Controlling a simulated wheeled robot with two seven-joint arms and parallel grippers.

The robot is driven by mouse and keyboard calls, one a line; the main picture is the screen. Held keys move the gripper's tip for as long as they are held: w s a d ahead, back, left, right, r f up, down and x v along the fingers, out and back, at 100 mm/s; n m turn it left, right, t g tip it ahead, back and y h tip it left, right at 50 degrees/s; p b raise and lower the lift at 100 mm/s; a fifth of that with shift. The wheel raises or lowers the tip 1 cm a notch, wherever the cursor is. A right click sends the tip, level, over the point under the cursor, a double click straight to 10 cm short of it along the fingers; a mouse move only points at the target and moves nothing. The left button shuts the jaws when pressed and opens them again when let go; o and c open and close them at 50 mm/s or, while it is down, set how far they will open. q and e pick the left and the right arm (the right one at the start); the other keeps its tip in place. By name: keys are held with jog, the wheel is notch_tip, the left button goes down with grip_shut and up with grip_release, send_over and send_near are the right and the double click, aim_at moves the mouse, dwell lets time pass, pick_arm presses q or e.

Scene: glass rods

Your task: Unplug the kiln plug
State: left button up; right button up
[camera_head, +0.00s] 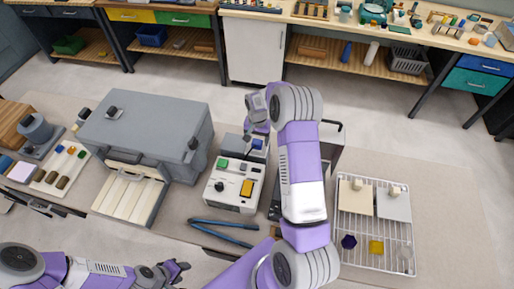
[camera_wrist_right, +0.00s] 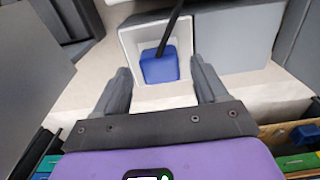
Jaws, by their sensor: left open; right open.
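The blue kiln plug (camera_wrist_right: 159,66) sits in a white socket box (camera_wrist_right: 134,42) in the right wrist view, with a black cable rising from it. In the head view the plug (camera_head: 258,144) shows small beneath my right gripper (camera_head: 256,128). The grey kiln (camera_head: 150,122) stands left of the socket box. My left gripper (camera_head: 181,271) is open and empty at the table's front edge.
A white control box (camera_head: 234,187) with a yellow switch stands in front of the socket. Blue-handled pliers (camera_head: 224,231) lie at the front edge. A wire rack (camera_head: 374,224) with tiles and glass pieces stands at right. My right arm covers part of the middle.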

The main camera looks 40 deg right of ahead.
aim_at(257, 142)
notch_tip(257, 142, down, 2)
jog(key=shift+f+b, duration=0.15)
jog(key=shift+b, duration=0.35)
pick_arm(q)
jog(key=shift+f, duration=0.9)
jog(key=shift+f, duration=0.3)
pick_arm(e)
jog(key=c, duration=1.3)
pick_arm(q)
jog(key=shift+r, duration=0.1)
pick_arm(e)
jog(key=shift+r, duration=0.2)
pick_arm(q)
jog(key=shift+r+p, duration=1.45)
jog(key=shift+r, duration=0.15)
pick_arm(e)
jog(key=shift+r, duration=2.9)
